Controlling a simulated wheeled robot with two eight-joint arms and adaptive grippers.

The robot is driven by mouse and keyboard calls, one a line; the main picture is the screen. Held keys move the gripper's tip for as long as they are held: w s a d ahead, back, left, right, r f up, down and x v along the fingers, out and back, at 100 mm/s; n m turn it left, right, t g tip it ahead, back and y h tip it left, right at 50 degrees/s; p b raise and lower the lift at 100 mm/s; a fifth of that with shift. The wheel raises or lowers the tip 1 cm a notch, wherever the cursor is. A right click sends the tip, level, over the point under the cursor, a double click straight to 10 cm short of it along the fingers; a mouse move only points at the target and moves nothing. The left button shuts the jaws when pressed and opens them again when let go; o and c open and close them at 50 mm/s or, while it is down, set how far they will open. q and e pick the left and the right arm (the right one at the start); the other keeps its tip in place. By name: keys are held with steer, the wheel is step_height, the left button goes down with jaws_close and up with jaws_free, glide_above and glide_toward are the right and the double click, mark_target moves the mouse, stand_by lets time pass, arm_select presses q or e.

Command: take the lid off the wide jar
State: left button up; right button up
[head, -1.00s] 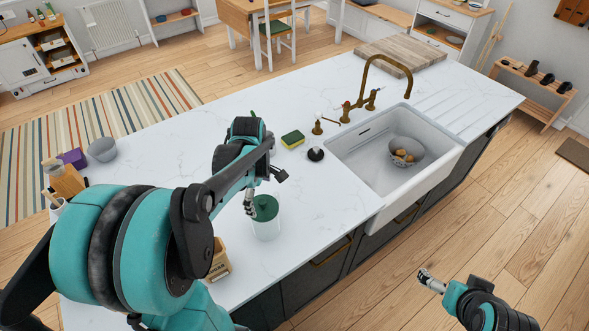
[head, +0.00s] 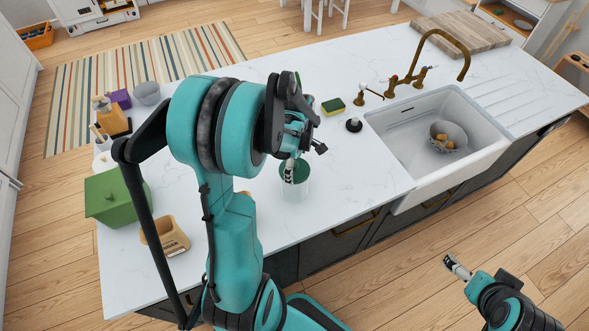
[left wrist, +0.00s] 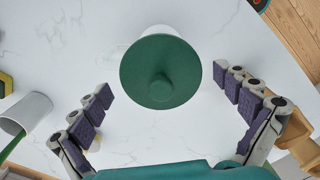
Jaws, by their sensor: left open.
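The wide jar (head: 295,188) is a white cylinder standing upright on the white counter, with its green lid (head: 300,166) on. In the left wrist view the round lid (left wrist: 160,72) and its centre knob show from above, hiding most of the jar. My left gripper (head: 289,170) is over the jar with its fingers pointing down. In the left wrist view it is open, one finger on each side of the lid, with gaps between fingers and lid. My right gripper (head: 457,266) is over the floor at the lower right, away from the counter; its jaw opening is unclear.
Another white container (left wrist: 27,114) with something green is at the left wrist view's left edge. A wooden holder (head: 168,238) and green box (head: 115,197) stand left of the jar. A sponge (head: 333,106), brass tap (head: 420,75) and sink (head: 400,160) lie to the right.

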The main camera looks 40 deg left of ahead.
arm_select(q)
steer(key=c, duration=1.2)
steer(key=shift+s+d, duration=0.1)
steer(key=shift+c, duration=0.4)
